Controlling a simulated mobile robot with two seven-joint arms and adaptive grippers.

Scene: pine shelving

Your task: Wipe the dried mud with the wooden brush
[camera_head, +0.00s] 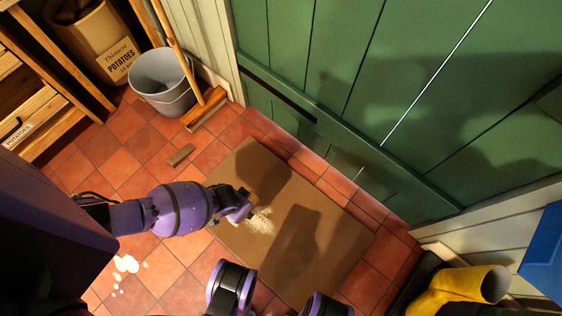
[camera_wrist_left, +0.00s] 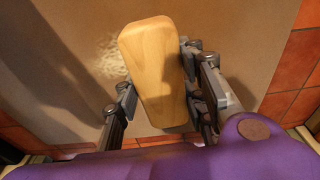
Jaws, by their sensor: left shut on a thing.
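The wooden brush (camera_wrist_left: 152,70) shows in the left wrist view as a pale wooden block between the two fingers of my left gripper (camera_wrist_left: 165,108), which is shut on it. The dried mud (camera_head: 261,221) is a pale, crumbly patch on the brown mat (camera_head: 315,268). In the left wrist view the mud (camera_wrist_left: 108,57) lies just left of the brush. In the head view my left gripper (camera_head: 243,206) is over the mat, beside the mud, and hides most of the brush. I cannot tell whether the brush touches the mat.
A grey bucket (camera_head: 163,82) and a broom (camera_head: 204,108) stand at the back by the green door (camera_head: 330,60). A small brown block (camera_head: 181,155) and white spots (camera_head: 126,264) lie on the red tiles. Yellow boots (camera_head: 460,290) are at the lower right.

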